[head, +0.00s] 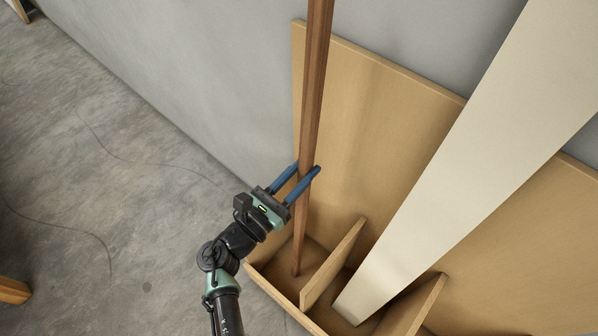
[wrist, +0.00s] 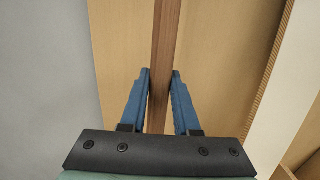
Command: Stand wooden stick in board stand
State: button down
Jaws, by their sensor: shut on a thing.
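The wooden stick (head: 313,95) is long, brown and close to upright, leaning slightly. My gripper (head: 306,172) is shut on it partway up, with one blue finger on each side. In the wrist view the stick (wrist: 165,50) runs between the blue fingertips of my gripper (wrist: 160,73). The board stand (head: 345,100) is light wood, with a tall back panel and low compartments at its foot. The stick's lower end is inside the leftmost compartment, left of the first divider (head: 333,262). I cannot tell whether it rests on the compartment's floor.
A wide pale board (head: 470,150) leans in the compartment to the right, past the first divider. A second divider (head: 415,305) stands right of it. A grey wall (head: 200,80) is behind the stand. Bare concrete floor (head: 110,190) lies open to the left.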

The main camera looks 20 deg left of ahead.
jog(key=c, duration=0.6)
grip_release()
jog(key=shift+o, duration=0.2)
jog(key=shift+s, duration=0.15)
jog(key=p+v, duration=0.1)
jog(key=v, duration=1.1)
jog(key=shift+s+a, duration=0.2)
jog(key=shift+s, duration=0.1)
